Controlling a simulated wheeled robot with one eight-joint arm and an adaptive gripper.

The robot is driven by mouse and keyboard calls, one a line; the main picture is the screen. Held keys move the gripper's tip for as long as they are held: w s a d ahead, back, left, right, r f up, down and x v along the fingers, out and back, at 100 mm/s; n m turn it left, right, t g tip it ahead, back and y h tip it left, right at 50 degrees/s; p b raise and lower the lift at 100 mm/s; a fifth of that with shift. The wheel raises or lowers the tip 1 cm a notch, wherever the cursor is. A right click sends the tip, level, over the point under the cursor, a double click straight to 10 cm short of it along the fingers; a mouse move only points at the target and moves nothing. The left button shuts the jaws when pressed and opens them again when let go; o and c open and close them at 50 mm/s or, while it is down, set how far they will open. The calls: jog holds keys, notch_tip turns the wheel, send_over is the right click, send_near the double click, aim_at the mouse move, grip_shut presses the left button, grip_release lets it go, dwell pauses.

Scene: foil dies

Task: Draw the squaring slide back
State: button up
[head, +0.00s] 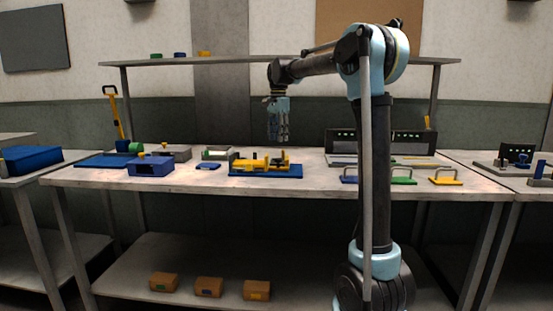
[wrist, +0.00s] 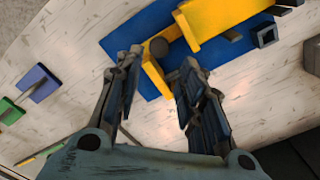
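A yellow fixture (head: 250,164) sits on a blue base plate (head: 265,174) in the middle of the table; I cannot tell for sure which part is the squaring slide. In the wrist view the blue plate (wrist: 130,42) carries a long yellow block (wrist: 215,22), and a separate upright yellow piece (wrist: 154,76) with a dark round knob (wrist: 159,47) beside it. My gripper (head: 278,138) hangs fingers down above the table behind the fixture's right end. In the wrist view its fingers (wrist: 160,62) are apart, with the yellow piece showing between them and nothing held.
Blue, green and yellow handled plates (head: 403,179) lie at the table's front right. A blue box (head: 151,167) and grey blocks stand left. A dark panel unit (head: 345,140) stands at the back right. A shelf (head: 230,60) runs above.

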aim_at(278, 160)
notch_tip(278, 160, down, 9)
jog(key=shift+f, duration=0.15)
jog(key=shift+c, duration=0.2)
grip_shut()
jog(key=shift+d, duration=0.15)
